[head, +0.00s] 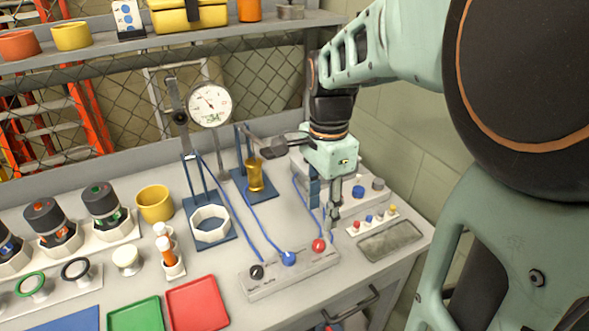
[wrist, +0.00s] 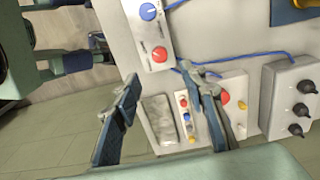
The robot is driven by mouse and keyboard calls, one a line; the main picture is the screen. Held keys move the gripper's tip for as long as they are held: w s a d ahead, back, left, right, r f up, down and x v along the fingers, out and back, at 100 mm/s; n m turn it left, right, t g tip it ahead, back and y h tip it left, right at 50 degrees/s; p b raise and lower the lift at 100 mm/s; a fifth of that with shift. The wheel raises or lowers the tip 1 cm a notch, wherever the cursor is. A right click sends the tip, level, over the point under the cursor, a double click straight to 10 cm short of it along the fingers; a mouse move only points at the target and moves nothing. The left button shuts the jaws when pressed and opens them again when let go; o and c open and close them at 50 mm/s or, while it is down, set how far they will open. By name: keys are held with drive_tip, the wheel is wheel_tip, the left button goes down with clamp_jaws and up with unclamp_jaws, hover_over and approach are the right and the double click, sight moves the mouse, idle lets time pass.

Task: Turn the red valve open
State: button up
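The red valve is a round red knob (head: 318,245) at the right end of a pale panel (head: 290,275) on the bench. A blue knob (head: 288,258) and a black knob (head: 257,271) share that panel. In the wrist view the red knob (wrist: 160,54) lies just beyond the fingertips, roughly between them, with the blue knob (wrist: 148,11) above it. My gripper (head: 325,208) points down, above and slightly behind the red knob, apart from it. In the wrist view its fingers (wrist: 158,76) are spread with nothing held between them.
A small strip of colored buttons (head: 373,219) and a grey tray (head: 390,241) lie right of my gripper. A box with several knobs (wrist: 293,98) is behind it. Blue cables (head: 230,207) run across the bench. A white octagonal ring (head: 210,237) stands to the left.

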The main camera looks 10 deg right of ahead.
sight(319, 244)
wheel_tip(319, 244, down, 10)
drive_tip(key=shift+r+b, duration=0.1)
drive_tip(key=shift+b, duration=0.45)
clamp_jaws()
